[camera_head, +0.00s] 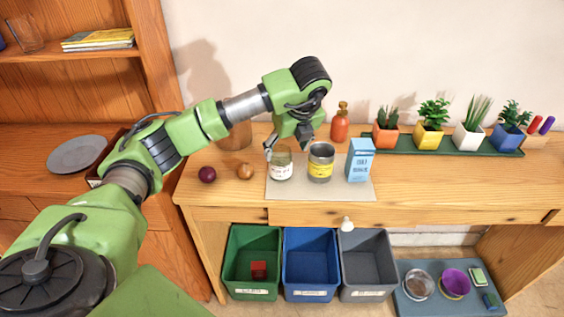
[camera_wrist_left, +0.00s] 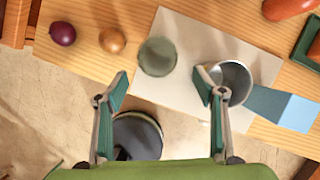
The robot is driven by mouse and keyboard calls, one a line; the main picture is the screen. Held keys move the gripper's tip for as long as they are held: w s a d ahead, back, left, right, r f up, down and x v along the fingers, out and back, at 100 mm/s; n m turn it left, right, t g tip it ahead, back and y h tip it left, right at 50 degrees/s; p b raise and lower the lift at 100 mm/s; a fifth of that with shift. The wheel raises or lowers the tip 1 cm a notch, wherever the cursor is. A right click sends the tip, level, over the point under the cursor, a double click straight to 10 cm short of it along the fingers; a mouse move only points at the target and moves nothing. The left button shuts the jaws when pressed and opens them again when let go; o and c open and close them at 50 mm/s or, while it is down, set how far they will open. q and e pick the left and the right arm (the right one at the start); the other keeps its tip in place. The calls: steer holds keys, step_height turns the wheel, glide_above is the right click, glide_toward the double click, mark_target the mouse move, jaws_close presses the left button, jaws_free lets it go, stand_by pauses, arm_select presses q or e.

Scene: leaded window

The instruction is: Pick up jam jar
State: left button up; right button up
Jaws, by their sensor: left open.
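The jam jar (camera_head: 281,170), clear glass with a white label, stands upright on a pale mat at the left end of its row. In the left wrist view the jar (camera_wrist_left: 157,57) appears from above as a round greenish shape. My left gripper (camera_head: 288,148) is open above and behind the jar. In the wrist view its fingertips (camera_wrist_left: 161,83) are spread wide and empty, with the jar just beyond the gap between them. The right fingertip overlaps the can's edge in that view. My right gripper is not in view.
A metal can (camera_head: 320,166) with a yellow label stands close right of the jar, then a blue-white carton (camera_head: 359,165). A purple onion (camera_head: 207,175) and a brown onion (camera_head: 245,171) lie left. An orange bottle (camera_head: 340,126) stands behind. Bins (camera_head: 310,290) sit below the front edge.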

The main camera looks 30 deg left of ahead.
mark_target(281, 164)
arm_select(q)
steer(key=x, duration=0.4)
steer(key=shift+w+a+f+p, duration=0.1)
steer(key=shift+a+f+p, duration=0.05)
steer(key=shift+p, duration=0.15)
steer(key=shift+a+f, duration=0.1)
steer(key=shift+f, duration=0.15)
steer(key=p+x, duration=0.2)
steer(key=x, duration=0.1)
steer(key=shift+a+f, duration=0.1)
steer(key=shift+f, duration=0.25)
steer(key=shift+a+f, duration=0.15)
steer(key=shift+f, duration=0.2)
steer(key=shift+w+f, duration=0.1)
steer(key=shift+f, duration=0.05)
steer(key=c, duration=1.2)
steer(key=shift+c, duration=0.5)
